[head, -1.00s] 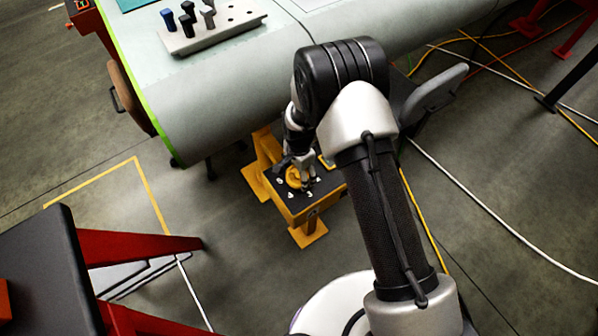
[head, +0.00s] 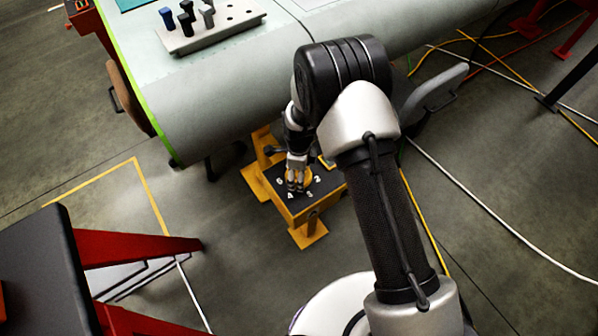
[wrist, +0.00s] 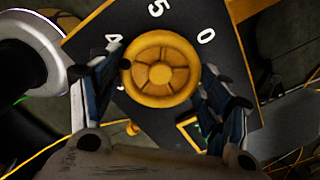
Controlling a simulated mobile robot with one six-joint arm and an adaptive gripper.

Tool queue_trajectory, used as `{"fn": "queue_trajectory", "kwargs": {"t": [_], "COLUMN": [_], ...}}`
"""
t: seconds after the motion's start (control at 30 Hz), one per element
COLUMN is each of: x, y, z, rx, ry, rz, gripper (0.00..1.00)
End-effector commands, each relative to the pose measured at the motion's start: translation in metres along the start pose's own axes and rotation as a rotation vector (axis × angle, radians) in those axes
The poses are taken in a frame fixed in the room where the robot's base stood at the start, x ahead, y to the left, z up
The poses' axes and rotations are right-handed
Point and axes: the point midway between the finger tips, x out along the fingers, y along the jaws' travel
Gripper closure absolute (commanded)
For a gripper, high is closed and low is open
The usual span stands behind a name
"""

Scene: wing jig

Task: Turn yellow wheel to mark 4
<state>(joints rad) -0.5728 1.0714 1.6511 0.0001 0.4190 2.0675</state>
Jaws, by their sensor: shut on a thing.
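The yellow wheel (wrist: 161,69) is round and spoked, and sits on a dark panel with white number marks. In the wrist view my gripper (wrist: 164,75) has one finger on each side of the wheel's rim, shut on it. White marks 4 (wrist: 113,41), 5 (wrist: 156,8) and 0 (wrist: 206,35) show around the wheel. In the head view my gripper (head: 296,184) covers much of the wheel (head: 308,174), and its fingers point toward mark 4 (head: 290,196). I cannot tell which mark the wheel is set to.
The panel tops a yellow stand (head: 308,213) beside the large grey wing (head: 230,95). A tray with several pegs (head: 212,27) lies on the wing. A red-legged table (head: 140,245) stands at the lower left. Cables (head: 500,220) cross the floor at right.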

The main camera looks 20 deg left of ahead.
Motion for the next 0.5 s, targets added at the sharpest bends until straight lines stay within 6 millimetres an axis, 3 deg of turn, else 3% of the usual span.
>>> {"fn": "queue_trajectory", "kwargs": {"t": [0.5], "x": [0.0007], "y": [0.0012], "z": [-0.0004], "rx": [0.064], "ry": [0.001], "rz": [0.002], "gripper": [0.54]}}
